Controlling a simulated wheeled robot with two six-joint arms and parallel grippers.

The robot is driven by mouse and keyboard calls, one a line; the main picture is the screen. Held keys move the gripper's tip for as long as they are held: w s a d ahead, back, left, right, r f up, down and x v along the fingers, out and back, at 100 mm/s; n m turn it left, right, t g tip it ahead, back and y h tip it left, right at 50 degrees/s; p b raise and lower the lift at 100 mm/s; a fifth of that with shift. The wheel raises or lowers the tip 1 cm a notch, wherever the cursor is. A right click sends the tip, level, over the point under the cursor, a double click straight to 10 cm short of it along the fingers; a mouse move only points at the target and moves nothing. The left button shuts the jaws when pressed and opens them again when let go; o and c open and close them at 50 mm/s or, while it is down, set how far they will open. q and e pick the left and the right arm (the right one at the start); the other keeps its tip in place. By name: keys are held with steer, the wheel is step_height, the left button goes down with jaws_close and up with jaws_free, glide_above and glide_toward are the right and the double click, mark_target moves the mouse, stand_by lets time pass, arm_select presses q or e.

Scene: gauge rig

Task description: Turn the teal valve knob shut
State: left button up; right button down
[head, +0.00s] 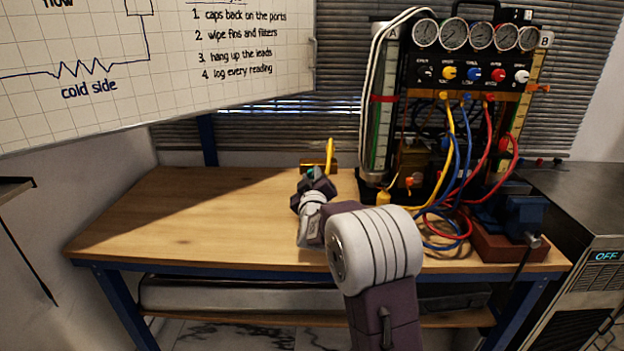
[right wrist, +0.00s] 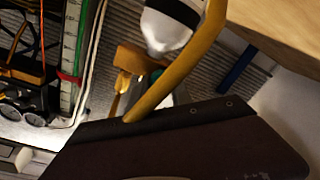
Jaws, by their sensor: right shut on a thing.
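The teal valve knob shows only as small teal bits (head: 311,171) at the tip of my right gripper (head: 314,183) in the head view. It sits by a yellow fitting with an upright yellow pipe (head: 330,152) at the back of the bench. My right gripper is shut on the knob, and its dark fingers hide most of it. How far the knob is turned cannot be told. My left gripper is not in view.
The wooden bench (head: 180,210) is bare on the left. To the right stands a gauge rig (head: 470,70) with several gauges and yellow, blue and red hoses. A blue vise (head: 510,215) is at the bench's right end. A whiteboard (head: 170,90) hangs at upper left.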

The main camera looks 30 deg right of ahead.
steer(key=m+b, duration=0.2)
steer(key=m, duration=0.2)
steer(key=shift+f, duration=0.1)
steer(key=m+b, duration=0.2)
steer(key=m, duration=0.2)
steer(key=m+b, duration=0.3)
steer(key=m, duration=0.2)
steer(key=shift+m+b, duration=1)
steer(key=shift+m, duration=0.7)
steer(key=c, duration=1.2)
jaws_free()
steer(key=shift+d, duration=0.1)
steer(key=shift+o, duration=0.2)
steer(key=shift+s, duration=0.1)
